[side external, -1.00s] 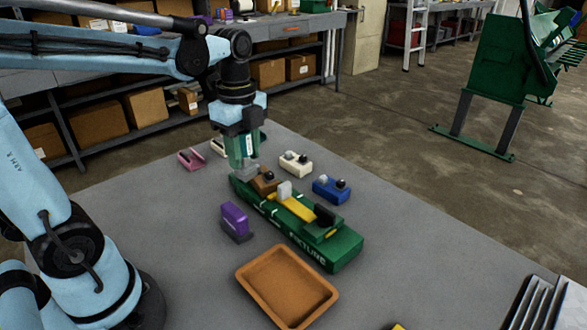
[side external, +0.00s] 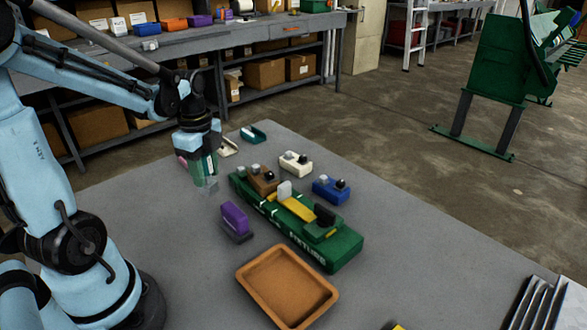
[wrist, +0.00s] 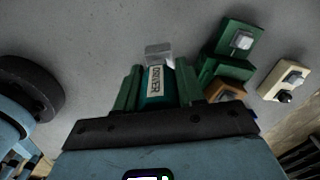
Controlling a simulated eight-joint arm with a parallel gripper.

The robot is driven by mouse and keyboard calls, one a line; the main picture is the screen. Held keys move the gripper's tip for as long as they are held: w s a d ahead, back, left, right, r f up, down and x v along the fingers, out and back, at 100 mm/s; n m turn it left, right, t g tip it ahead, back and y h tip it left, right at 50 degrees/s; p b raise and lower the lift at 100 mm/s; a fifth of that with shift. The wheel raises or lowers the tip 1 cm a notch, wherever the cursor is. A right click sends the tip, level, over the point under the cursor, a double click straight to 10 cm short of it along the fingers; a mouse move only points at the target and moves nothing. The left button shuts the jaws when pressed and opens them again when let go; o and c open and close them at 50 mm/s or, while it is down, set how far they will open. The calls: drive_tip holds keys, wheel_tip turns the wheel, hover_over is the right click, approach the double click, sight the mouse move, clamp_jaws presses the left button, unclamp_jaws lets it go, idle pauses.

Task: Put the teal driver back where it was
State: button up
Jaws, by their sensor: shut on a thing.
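My gripper (side external: 206,176) is shut on the teal driver (wrist: 157,82), whose label and grey end show between the green jaws in the wrist view. The gripper holds it above the grey table, left of the green fixture (side external: 345,246). The fixture carries a brown block (side external: 262,178), a yellow piece (side external: 299,207) and a grey-white piece. A low teal holder (side external: 253,134) lies at the table's back edge and looks empty. Pink (side external: 182,161) and cream (side external: 228,147) holders sit near it, the pink one partly hidden by my gripper.
A purple block (side external: 234,217) stands left of the fixture, and an orange-brown tray (side external: 250,289) lies in front. White (side external: 296,163) and blue (side external: 331,189) blocks stand behind the fixture. Grey racks (side external: 540,305) are at the lower right. The table's left part is clear.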

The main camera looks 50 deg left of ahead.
drive_tip(key=shift+a+f, duration=0.35)
drive_tip(key=shift+a, duration=0.1)
drive_tip(key=shift+f, duration=1.95)
drive_tip(key=shift+f, duration=0.1)
drive_tip(key=o, duration=1)
drive_tip(key=shift+o, duration=0.2)
